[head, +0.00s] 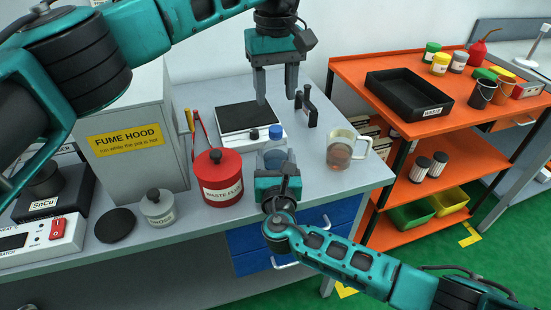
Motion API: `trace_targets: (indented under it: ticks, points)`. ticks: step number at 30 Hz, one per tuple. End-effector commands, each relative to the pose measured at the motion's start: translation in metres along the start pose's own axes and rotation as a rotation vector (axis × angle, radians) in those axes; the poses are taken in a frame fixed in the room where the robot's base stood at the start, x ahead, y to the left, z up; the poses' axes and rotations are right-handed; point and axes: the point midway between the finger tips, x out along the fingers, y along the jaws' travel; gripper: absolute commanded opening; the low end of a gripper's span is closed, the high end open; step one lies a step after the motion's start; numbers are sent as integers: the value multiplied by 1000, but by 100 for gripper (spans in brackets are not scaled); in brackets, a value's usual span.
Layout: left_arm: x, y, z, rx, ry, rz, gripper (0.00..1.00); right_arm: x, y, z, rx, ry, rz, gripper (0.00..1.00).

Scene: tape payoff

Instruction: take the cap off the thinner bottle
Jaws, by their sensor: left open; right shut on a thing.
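A clear bottle with bluish liquid (275,157) and a dark blue cap (275,131) stands upright on the grey bench. The cap is on the bottle. My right gripper (278,166) comes from the front and is shut on the bottle's lower part, which it hides. My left gripper (275,92) points down with its fingers open and empty. It is above the cap, clear of it.
A scale (247,117) and a black stand (308,108) are behind. An orange cart (390,110) is at the right.

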Motion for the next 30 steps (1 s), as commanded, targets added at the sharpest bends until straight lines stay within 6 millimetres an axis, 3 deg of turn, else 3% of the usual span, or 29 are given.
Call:
trace_targets:
  ticks: [2,13,24,30]
  points:
    - [0,0,0,0,0,0,51,0,0,0,0,1,0,35]
    - [0,0,0,5,0,0,51,0,0,0,0,1,0,0]
    - [0,1,0,325,0,-1,51,0,0,-1,0,1,0,0]
    - [11,0,0,397,-2,-2,51,0,0,-1,0,1,0,0]
